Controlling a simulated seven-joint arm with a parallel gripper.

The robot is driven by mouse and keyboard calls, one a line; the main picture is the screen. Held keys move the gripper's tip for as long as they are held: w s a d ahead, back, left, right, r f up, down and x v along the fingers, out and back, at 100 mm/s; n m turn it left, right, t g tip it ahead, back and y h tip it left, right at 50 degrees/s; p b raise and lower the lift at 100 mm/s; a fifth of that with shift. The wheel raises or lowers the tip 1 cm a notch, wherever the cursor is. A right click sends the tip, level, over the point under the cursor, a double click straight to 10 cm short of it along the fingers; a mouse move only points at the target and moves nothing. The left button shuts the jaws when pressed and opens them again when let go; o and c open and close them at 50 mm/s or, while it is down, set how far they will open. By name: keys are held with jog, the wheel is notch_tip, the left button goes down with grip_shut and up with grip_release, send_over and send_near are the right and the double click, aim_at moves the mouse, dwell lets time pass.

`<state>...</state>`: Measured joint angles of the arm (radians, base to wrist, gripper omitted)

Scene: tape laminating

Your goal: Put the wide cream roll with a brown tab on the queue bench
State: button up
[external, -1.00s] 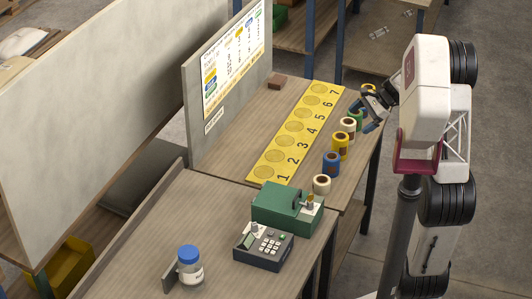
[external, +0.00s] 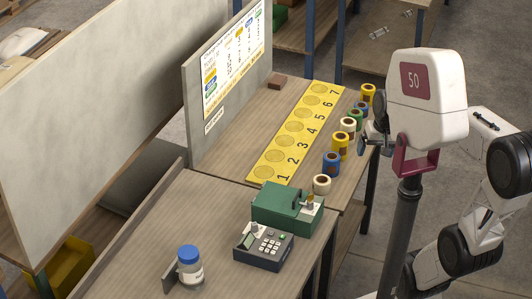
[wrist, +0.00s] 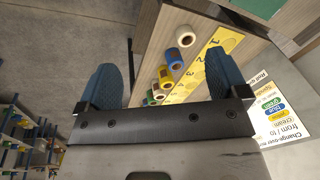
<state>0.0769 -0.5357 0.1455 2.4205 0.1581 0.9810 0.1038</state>
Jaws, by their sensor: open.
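Two cream rolls stand in the row of tape rolls along the bench's right edge. One cream roll (external: 321,185) is at the near end, the other cream roll (external: 347,127) farther back between yellow and green ones. In the wrist view the near one (wrist: 185,38) is at the top and the other (wrist: 158,92) is lower, between the fingers. I cannot make out a brown tab or compare widths surely. My gripper (external: 367,138) is open and empty, right of the middle rolls; its two blue fingers (wrist: 161,57) frame the row from a distance.
The bench (external: 230,165) carries a yellow strip (external: 297,134) numbered 1 to 7, its circles empty. Blue (external: 331,163) and yellow (external: 340,145) rolls stand near the cream ones. A green machine (external: 280,207), keypad device (external: 263,247) and blue-lidded jar (external: 189,268) stand in front. A brown block (external: 281,82) lies behind.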

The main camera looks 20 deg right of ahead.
jog(key=shift+s+n+t+h, duration=0.35)
jog(key=shift+s+n, duration=0.35)
jog(key=shift+s, duration=0.7)
jog(key=shift+s+n+t+h, duration=0.15)
jog(key=shift+s+n+h, duration=0.45)
jog(key=shift+s, duration=0.75)
